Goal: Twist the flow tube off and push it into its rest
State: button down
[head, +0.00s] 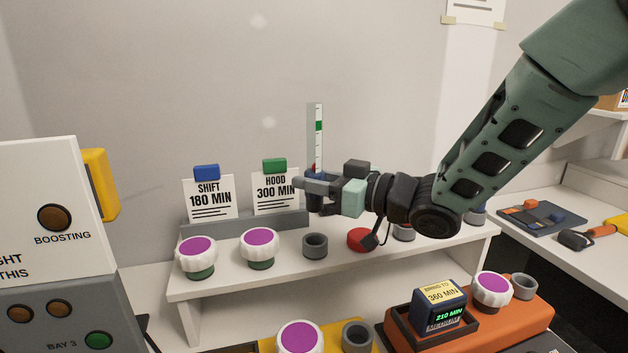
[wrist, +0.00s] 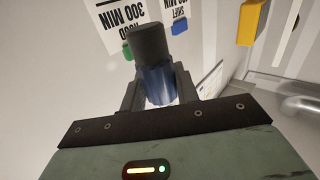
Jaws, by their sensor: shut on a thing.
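The flow tube (head: 317,125) stands upright in the head view, a clear tube with a green band and a blue and red part low down. My gripper (head: 314,193) is shut around its lower part, above the white shelf. In the wrist view, a blue body (wrist: 156,86) with a dark grey round end (wrist: 149,43) sits between the fingers (wrist: 156,92). My fingers hide part of the tube in the head view. A grey open ring (head: 315,246) is on the shelf below my gripper. I cannot tell which ring is the tube's rest.
Two purple-topped white knobs (head: 258,247) stand left on the shelf (head: 235,284). Behind them are the SHIFT (head: 210,199) and HOOD (head: 275,193) cards. A red round piece (head: 360,240) and another grey ring (head: 404,233) are under my arm. An orange unit (head: 530,318) stands in front.

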aim_at(322, 204)
jog(key=shift+f+b, duration=2.7)
jog(key=shift+f, duration=0.4)
jog(key=shift+f+b, duration=1.3)
jog(key=shift+f, duration=0.05)
dwell(0.4)
jog(key=c, duration=1)
grip_release()
jog(key=shift+o, duration=0.2)
jog(key=shift+r, duration=0.2)
jog(key=shift+r+p, duration=1.7)
jog(key=shift+r, duration=0.4)
